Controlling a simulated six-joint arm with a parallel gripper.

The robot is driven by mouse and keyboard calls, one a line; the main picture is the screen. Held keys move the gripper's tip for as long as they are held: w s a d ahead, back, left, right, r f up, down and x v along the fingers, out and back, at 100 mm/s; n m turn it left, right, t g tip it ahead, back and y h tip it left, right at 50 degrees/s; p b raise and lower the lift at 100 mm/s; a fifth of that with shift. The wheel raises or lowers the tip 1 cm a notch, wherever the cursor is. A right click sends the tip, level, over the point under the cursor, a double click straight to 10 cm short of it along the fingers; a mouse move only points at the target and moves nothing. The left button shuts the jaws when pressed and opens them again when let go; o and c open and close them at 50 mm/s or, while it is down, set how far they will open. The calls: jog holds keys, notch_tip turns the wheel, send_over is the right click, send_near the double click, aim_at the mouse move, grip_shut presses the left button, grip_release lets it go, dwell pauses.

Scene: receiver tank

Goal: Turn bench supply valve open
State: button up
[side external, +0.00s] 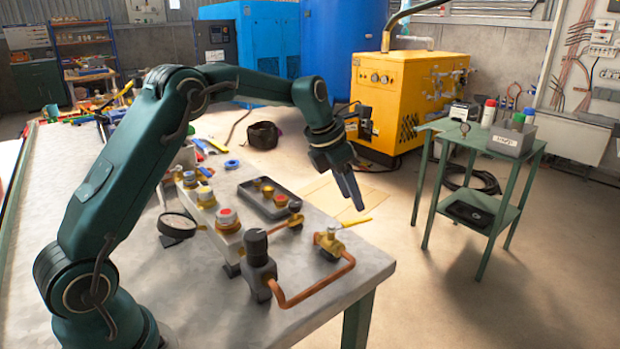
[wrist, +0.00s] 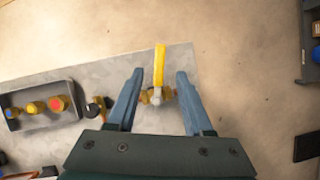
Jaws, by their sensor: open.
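The bench supply valve (side external: 327,242) is a brass body on a copper pipe near the bench's right corner. Its yellow lever (side external: 356,222) points to the right, out past the bench edge. In the wrist view the yellow lever (wrist: 159,66) points straight up from the brass valve body (wrist: 150,98). My gripper (side external: 356,203) is above and beyond the valve in the side view, fingers pointing down. In the wrist view my gripper (wrist: 159,75) is open, with one finger on each side of the valve and lever. Neither finger appears to touch the lever.
A dark regulator (side external: 258,262) joins the valve by a copper pipe (side external: 305,294). A grey tray (side external: 248,199) of brass fittings, also in the wrist view (wrist: 60,126), lies left of the valve. A green side table (side external: 455,143) stands right.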

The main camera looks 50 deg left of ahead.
aim_at(358, 219)
jog(key=shift+s+a+f, duration=0.1)
jog(key=shift+x, duration=2.4)
grip_shut()
